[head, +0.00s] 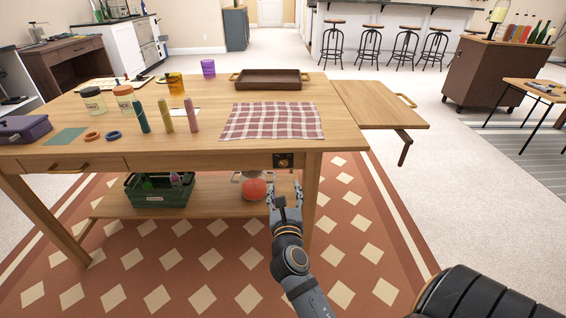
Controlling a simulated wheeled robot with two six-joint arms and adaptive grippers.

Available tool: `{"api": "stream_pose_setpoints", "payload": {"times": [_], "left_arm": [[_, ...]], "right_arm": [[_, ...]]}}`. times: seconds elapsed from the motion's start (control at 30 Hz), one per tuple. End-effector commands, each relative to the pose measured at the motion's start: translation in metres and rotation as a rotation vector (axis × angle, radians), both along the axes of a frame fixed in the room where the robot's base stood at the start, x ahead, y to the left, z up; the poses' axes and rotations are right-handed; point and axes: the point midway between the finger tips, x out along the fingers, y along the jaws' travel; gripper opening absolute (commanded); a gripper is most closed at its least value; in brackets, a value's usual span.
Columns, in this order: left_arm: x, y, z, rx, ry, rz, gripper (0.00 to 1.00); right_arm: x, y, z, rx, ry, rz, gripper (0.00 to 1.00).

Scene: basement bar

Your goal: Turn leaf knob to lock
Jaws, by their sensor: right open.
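The leaf knob (283,161) is a small brass-coloured knob on a dark square plate. It sits on the front apron of the wooden table (345,130), near the right front leg. The table's leaf (380,106) extends from the right side, about level with the top, with a wooden support (404,147) showing beneath it. My right gripper (284,187) is open and empty, with its fingers pointing up just below the knob plate. It appears apart from the knob. The knob's exact turn is too small to tell. My left gripper is out of view.
A checked cloth (272,121) and a brown tray (268,79) lie on the tabletop. Several bottles and jars stand to the left. The lower shelf (222,206) holds a green crate (160,202) and a red round object (254,189). Floor right of the table is clear.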

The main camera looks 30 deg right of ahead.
Motion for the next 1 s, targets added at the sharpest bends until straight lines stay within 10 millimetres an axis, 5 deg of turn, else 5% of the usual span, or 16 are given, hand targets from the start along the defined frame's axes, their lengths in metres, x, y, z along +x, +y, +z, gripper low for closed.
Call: {"api": "stream_pose_setpoints", "payload": {"times": [0.27,0.7,1.0], "left_arm": [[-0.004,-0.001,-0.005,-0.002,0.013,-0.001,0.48],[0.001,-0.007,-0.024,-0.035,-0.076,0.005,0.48],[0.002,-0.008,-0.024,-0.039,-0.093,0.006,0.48]], "right_arm": [[0.009,-0.007,0.001,-0.046,0.019,-0.009,0.54],[0.080,-0.051,0.000,-0.042,0.018,-0.010,0.54],[0.089,-0.057,0.001,-0.038,0.020,-0.010,0.54]]}}
